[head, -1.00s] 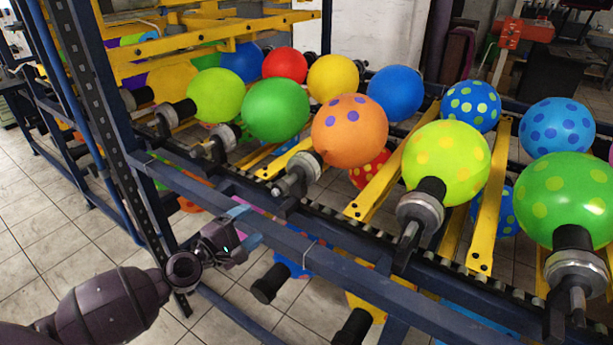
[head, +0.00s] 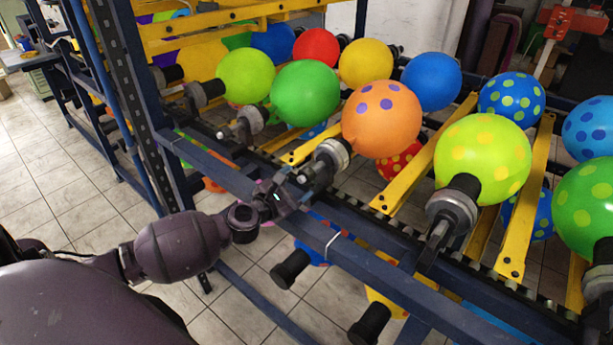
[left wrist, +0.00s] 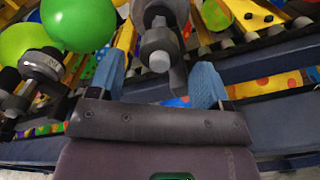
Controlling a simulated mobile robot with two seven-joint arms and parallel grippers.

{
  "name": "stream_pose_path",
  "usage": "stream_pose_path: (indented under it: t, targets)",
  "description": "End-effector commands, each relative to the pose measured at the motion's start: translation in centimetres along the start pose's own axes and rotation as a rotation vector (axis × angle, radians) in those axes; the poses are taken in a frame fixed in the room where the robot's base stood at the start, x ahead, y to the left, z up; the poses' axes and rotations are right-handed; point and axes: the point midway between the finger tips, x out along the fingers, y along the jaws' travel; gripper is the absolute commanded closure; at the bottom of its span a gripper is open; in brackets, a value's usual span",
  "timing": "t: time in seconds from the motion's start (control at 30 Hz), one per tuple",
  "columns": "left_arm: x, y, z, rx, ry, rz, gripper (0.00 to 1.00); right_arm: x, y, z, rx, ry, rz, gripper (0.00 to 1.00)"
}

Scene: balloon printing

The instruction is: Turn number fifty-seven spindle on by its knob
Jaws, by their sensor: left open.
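A metal spindle (head: 331,155) with a black knob end carries the orange balloon with purple spots (head: 381,118). My left gripper (head: 310,180) is at the near side of this spindle, by the blue rail. In the left wrist view, the open blue fingers (left wrist: 158,82) point toward a spindle's dark knob (left wrist: 160,48), which lies ahead of and roughly between them. I cannot tell whether they touch it. A labelled spindle (left wrist: 45,63) with a green balloon stands to its left; its number is too small to read. My right gripper is not in view.
Neighbouring spindles stand close on both sides, one with a yellow-green spotted balloon (head: 482,159) and one with a green balloon (head: 305,92). The dark blue frame rail (head: 390,262) runs along the front. Lower spindle ends (head: 290,269) stick out below it.

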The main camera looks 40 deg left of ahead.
Motion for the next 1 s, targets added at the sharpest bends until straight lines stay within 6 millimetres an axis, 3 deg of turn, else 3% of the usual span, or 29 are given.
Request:
stream_pose_path:
  t: [0.3,0.73,1.0]
  targets:
    - [3.6,-0.1,-0.1,0.001,0.0,-0.001,0.29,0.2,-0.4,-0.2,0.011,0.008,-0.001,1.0]
    - [4.3,0.0,0.0,0.001,0.001,-0.001,0.29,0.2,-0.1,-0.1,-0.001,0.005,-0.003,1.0]
    - [4.3,0.0,0.0,0.001,0.001,-0.001,0.68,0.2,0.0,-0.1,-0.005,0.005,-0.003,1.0]
